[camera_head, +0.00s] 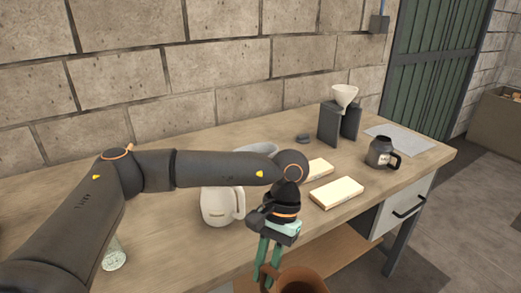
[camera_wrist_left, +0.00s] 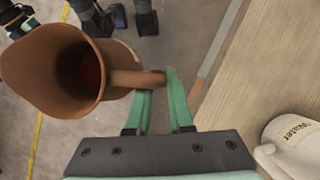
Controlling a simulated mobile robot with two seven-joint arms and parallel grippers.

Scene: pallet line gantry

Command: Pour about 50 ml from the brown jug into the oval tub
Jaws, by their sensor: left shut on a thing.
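The brown jug (camera_head: 308,275) is at the bottom edge of the head view, in front of the table's front edge, with its lower part cut off. My left gripper (camera_head: 266,274) is shut on its handle. In the left wrist view the jug (camera_wrist_left: 35,70) hangs over the floor, its handle between the green fingers (camera_wrist_left: 160,82). Its inside is dark reddish; I cannot tell the liquid level. A pale grey rim, which looks like the oval tub (camera_head: 258,149), stands on the table behind my left forearm, mostly hidden.
A white jug (camera_head: 214,207) labelled Water (camera_wrist_left: 290,140) stands near the front edge. Two pale blocks (camera_head: 336,192), a dark jug (camera_head: 381,153), a grey mat (camera_head: 402,139) and a white funnel on a dark stand (camera_head: 344,96) are to the right. A glass (camera_head: 114,256) stands at the left.

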